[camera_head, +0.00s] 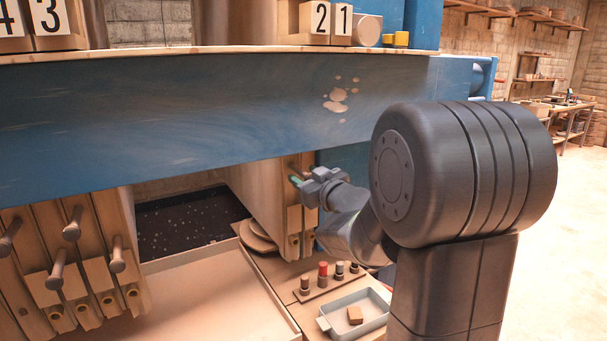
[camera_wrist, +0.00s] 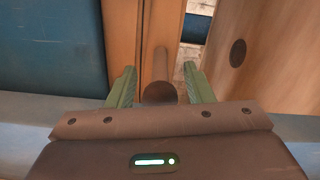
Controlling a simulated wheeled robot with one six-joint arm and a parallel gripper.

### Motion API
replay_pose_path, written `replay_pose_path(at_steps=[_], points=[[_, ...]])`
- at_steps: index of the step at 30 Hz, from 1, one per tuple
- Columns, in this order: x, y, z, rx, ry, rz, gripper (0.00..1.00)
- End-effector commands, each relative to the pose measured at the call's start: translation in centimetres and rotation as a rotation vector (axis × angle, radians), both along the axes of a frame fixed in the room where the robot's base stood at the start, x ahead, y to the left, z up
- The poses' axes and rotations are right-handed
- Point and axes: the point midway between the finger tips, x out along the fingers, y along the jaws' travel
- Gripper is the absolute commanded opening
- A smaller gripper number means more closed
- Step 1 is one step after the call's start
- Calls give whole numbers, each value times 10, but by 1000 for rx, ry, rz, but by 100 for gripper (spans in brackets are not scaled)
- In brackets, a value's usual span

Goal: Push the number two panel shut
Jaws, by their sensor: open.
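The number 2 label (camera_head: 320,18) sits beside the number 1 label (camera_head: 341,20) on wooden blocks above the blue beam. Below the beam, upright wooden panels (camera_head: 294,222) stand at the right end, partly hidden by my arm. My gripper (camera_head: 296,180) is in front of their upper part, with green fingertips apart. In the wrist view my gripper (camera_wrist: 160,86) is open around a brown round handle (camera_wrist: 160,93), with visible gaps on both sides. The handle stands out from a narrow wooden panel (camera_wrist: 145,40). The beam hides which panel lines up with label 2.
The blue beam (camera_head: 190,115) crosses above the opening. More panels with handles (camera_head: 58,270) stand at the left, with a gap between the two groups. A grey-blue tray (camera_head: 337,322) holds a small brown block. Small red- and black-topped pegs (camera_head: 323,272) stand behind it.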

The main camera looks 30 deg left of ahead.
Motion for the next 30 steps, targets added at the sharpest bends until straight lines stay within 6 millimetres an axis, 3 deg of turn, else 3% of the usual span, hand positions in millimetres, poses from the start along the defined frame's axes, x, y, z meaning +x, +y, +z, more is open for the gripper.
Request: replay_pose_path(at_steps=[6,14,21,30], points=[[6,12,0,-1,0,0,47],[7,13,0,-1,0,0,47],[7,13,0,0,0,0,2],[1,16,-1,1,-1,2,0]])
